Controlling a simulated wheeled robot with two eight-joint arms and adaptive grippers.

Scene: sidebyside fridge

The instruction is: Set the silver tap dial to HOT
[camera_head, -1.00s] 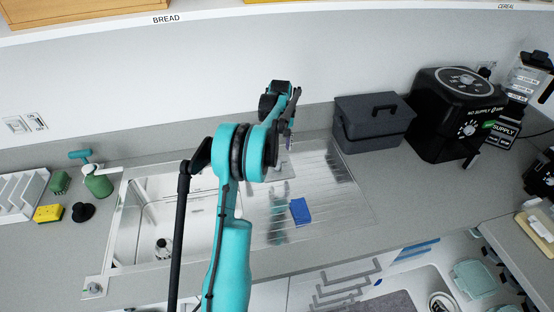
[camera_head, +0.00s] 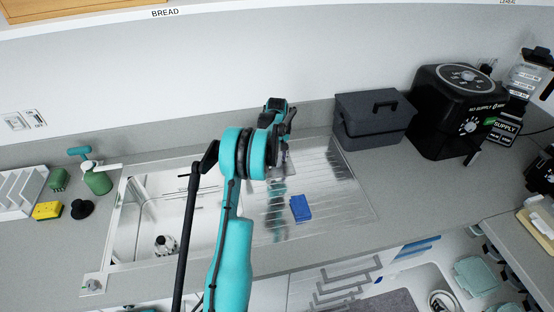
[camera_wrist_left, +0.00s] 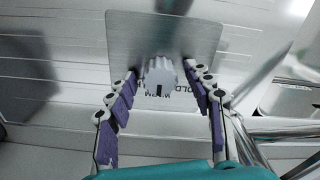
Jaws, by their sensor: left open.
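The silver tap dial (camera_wrist_left: 160,77) is a ridged grey knob on a square metal plate (camera_wrist_left: 122,45) in the left wrist view. A dark mark shows on its near side, close to partly hidden lettering that seems to read WARM; COLD lettering is partly visible to its right. I see no HOT label. My left gripper (camera_wrist_left: 168,84) is open, with its purple-padded fingers on either side of the dial and visible gaps. In the head view the left gripper (camera_head: 284,143) is above the ribbed drainer, and my arm hides the dial. My right gripper is not in view.
A chrome tap (camera_wrist_left: 285,128) is close on the right in the wrist view. The steel sink (camera_head: 135,225) lies left of my arm, and a blue sponge-like block (camera_head: 301,207) lies on the drainer. A grey box (camera_head: 372,120) and black appliance (camera_head: 455,115) stand right.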

